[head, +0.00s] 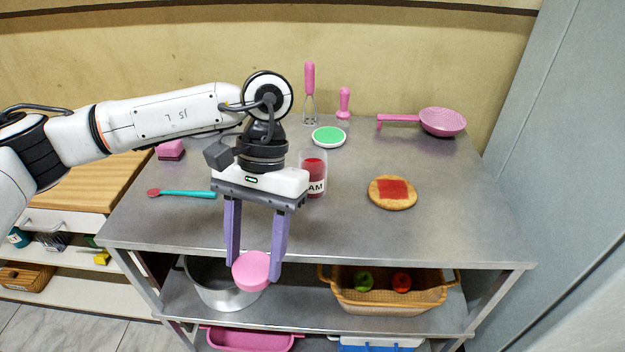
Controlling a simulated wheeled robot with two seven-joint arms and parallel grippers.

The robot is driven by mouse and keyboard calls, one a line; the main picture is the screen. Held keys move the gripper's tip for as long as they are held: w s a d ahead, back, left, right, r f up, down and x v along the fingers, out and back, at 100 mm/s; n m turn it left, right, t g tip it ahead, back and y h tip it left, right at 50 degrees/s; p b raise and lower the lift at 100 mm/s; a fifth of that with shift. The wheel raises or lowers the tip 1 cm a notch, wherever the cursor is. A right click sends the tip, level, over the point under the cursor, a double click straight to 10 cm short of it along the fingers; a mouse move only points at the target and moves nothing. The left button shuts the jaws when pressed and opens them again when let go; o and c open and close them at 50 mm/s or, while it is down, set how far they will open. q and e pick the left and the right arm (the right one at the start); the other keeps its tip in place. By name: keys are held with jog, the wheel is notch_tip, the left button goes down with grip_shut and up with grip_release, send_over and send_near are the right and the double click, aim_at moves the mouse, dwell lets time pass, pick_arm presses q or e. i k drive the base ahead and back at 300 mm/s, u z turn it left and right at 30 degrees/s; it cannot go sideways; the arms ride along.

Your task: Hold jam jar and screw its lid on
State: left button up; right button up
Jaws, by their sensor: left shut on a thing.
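The jam jar (314,181) stands upright on the grey metal table, just right of my left gripper. It is clear, with red jam inside and a white label reading "AM" in part; its left side is partly hidden by my gripper. My left gripper (254,262) points down in front of the table's front edge. Its purple fingers are shut on a round pink lid (251,271), held at the fingertips away from the jar. My right gripper is not in view.
On the table (450,215) are bread with jam (392,192), a green-and-white round item (328,136), a pink strainer (442,122), a teal-handled spoon (187,193) and a pink sponge (171,150). Below are a metal pot (215,291) and a basket (390,297). The table's front right is clear.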

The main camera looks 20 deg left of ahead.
aim_at(314, 159)
jog(key=z, duration=2.75)
jog(key=k, duration=1.4)
jog(key=u, duration=2.15)
